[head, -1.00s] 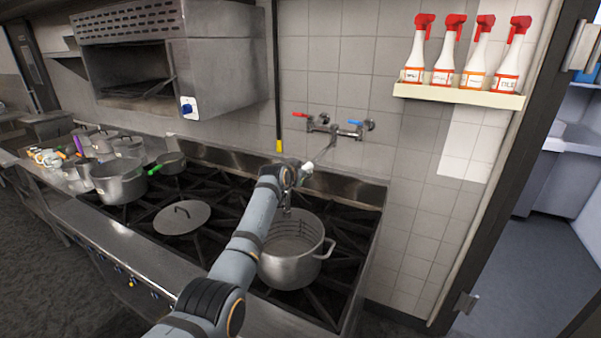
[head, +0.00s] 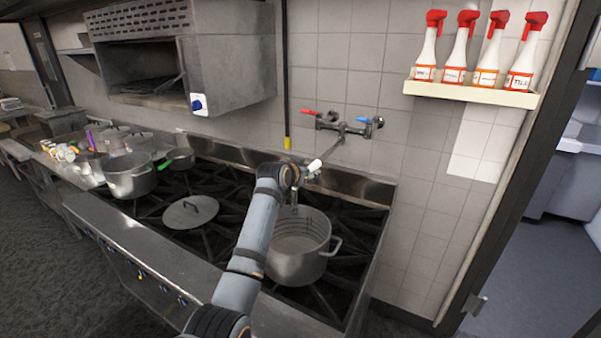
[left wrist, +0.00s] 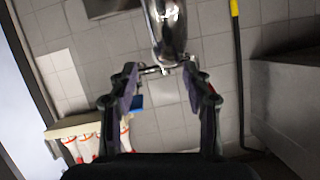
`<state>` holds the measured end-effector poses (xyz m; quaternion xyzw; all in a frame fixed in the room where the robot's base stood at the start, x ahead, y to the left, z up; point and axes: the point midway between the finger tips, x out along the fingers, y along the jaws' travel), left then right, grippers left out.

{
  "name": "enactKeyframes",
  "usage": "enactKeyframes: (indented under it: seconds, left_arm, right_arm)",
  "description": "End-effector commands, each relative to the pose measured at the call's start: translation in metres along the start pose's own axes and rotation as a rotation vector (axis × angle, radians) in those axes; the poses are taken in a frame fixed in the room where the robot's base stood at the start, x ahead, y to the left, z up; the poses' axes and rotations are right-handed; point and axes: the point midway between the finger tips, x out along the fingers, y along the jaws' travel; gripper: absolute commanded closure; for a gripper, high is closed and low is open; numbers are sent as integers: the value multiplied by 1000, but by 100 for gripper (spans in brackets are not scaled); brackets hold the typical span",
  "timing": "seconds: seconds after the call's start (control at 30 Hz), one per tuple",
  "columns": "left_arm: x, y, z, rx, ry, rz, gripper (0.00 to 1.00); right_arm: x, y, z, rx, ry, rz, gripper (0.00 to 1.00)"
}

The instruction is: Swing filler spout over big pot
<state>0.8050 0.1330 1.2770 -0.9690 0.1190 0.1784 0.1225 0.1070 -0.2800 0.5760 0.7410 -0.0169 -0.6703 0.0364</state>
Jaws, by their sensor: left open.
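The big pot (head: 300,262) is a steel pot with side handles on the front right of the stove. The wall filler faucet (head: 343,127) has a red and a blue handle. Its spout (head: 331,150) slants down and left toward my left gripper (head: 308,171), and a shiny end part shows over the pot. My arm partly covers the spout and the gripper's fingers in the head view. In the left wrist view, the chrome spout (left wrist: 167,30) shows beyond and between the open fingers of my left gripper (left wrist: 160,80). My right gripper is not in view.
A lid (head: 190,212) lies on the grates left of my arm. A small pan (head: 178,158) and several pots stand farther left. A shelf (head: 470,93) with several spray bottles is on the wall at right. The stove's back wall is close behind the pot.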

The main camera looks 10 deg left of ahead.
Motion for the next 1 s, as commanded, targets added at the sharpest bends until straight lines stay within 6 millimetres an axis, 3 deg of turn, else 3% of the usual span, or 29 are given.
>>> enactKeyframes:
  seconds: [0.2, 0.33, 0.77, 0.87, 0.97, 1.0]
  left_arm:
    - [-42, 1, 0, 0, 0, 1, 51]
    - [-58, 2, 0, 1, 1, 1, 51]
    - [-66, 2, 2, 0, -4, 1, 51]
    - [-67, 3, 28, -14, -41, 0, 51]
    - [-76, 8, 87, -46, -128, -5, 51]
    - [-84, 10, 118, -62, -175, -8, 51]
  right_arm:
    - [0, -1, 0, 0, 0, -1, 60]
    - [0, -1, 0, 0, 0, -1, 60]
    - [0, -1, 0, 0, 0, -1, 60]
    - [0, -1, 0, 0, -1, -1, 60]
    - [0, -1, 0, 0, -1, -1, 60]
    - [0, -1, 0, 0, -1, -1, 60]
